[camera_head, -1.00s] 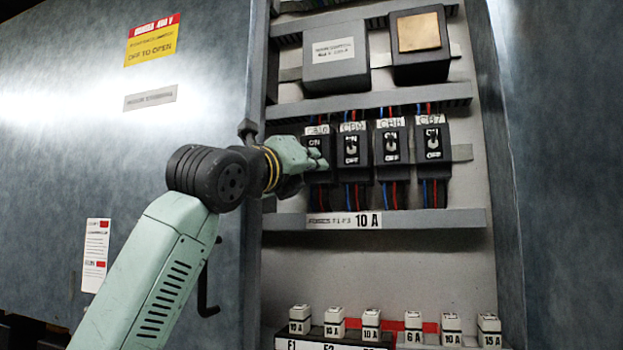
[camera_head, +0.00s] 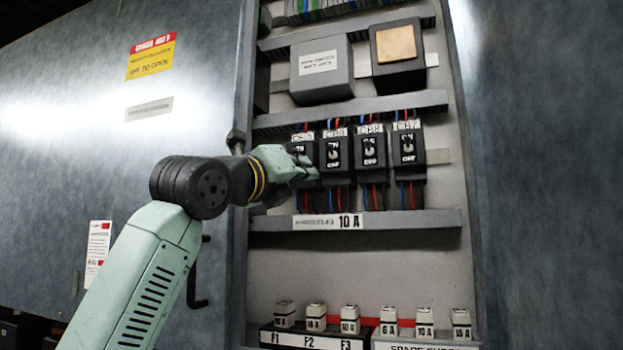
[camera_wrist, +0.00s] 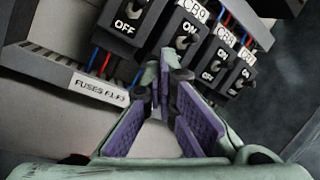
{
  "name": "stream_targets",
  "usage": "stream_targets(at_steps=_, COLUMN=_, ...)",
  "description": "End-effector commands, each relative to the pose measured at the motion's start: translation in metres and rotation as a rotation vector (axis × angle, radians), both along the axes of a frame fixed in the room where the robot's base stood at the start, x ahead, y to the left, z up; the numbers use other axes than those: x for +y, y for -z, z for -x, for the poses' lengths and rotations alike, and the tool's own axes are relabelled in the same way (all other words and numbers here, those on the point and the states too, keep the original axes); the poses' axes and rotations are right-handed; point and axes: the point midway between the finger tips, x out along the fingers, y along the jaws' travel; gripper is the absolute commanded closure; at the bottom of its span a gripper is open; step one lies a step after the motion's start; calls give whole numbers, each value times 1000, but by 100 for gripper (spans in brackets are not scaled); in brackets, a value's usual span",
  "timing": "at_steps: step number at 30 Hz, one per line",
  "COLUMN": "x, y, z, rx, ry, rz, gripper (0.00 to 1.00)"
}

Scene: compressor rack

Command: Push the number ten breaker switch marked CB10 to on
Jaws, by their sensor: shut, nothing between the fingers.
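The CB10 breaker (camera_head: 303,147) is the leftmost in a row of dark breakers. Its top and label show in the head view; my gripper (camera_head: 306,172) covers its lower front. In the wrist view the CB10 breaker (camera_wrist: 118,35) is at the upper left, with its OFF mark and the lower part of its toggle (camera_wrist: 134,7) showing. Its ON mark is out of that frame. My gripper (camera_wrist: 164,65) is shut and empty, its fingertips below and to the right of the OFF mark. I cannot tell whether they touch the breaker.
The CB9 breaker (camera_head: 336,158), CB8 breaker (camera_head: 370,155) and CB7 breaker (camera_head: 408,149) stand close by to the right. A grey ledge marked 10 A (camera_head: 400,221) runs below them, with wires between. A cabinet edge (camera_head: 238,100) is at the left.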

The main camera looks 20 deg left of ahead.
Motion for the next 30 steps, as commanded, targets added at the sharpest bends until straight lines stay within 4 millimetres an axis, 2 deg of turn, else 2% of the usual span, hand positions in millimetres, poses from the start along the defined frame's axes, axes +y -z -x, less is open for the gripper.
stream_targets(at_steps=3, x=7, y=-13, z=24, rx=0, ry=-5, rz=-2, gripper=100)
stream_targets(at_steps=6, x=11, y=-24, z=39, rx=1, ry=-4, rz=-1, gripper=100)
stream_targets(at_steps=12, x=17, y=-36, z=58, rx=3, ry=-3, rz=-1, gripper=100)
stream_targets(at_steps=30, x=17, y=-39, z=62, rx=3, ry=-1, rz=0, gripper=100)
